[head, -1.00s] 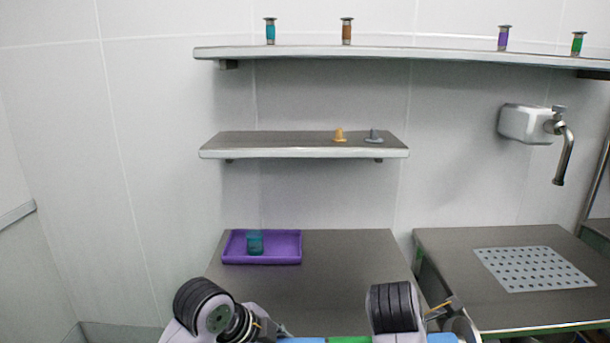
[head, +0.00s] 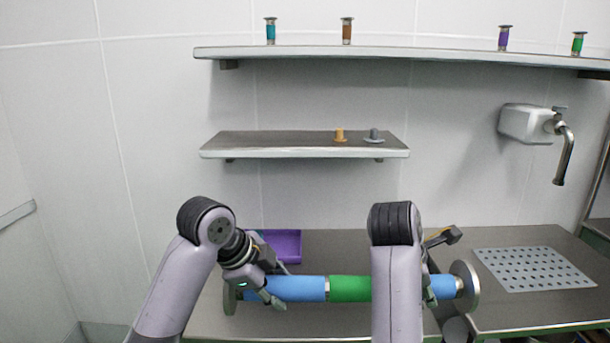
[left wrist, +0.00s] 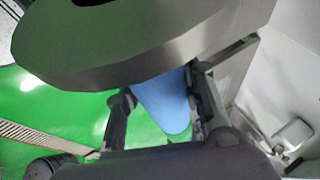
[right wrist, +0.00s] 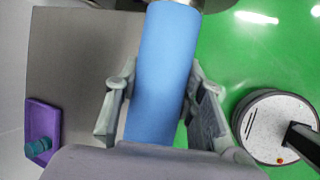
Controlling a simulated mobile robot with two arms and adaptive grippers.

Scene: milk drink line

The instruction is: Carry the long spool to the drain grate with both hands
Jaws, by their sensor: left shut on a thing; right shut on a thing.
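The long spool (head: 349,289) is blue with a green middle band and grey end flanges. It lies level across the head view, held up in front of the table. My left gripper (head: 277,290) is shut on its left blue part; the left wrist view shows the blue part (left wrist: 165,104) between the fingers. My right gripper (head: 430,290) is shut on the right blue part, which also shows in the right wrist view (right wrist: 163,75). In the head view my right arm partly hides the spool. The drain grate (head: 532,269), a perforated light plate, lies on the right counter.
A purple tray (head: 286,246) stands on the table (head: 335,250), partly behind my left arm. A faucet (head: 563,150) hangs above the right counter. The low shelf (head: 240,143) holds two small pieces; small spools stand on the upper shelf (head: 420,53). The grate is clear.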

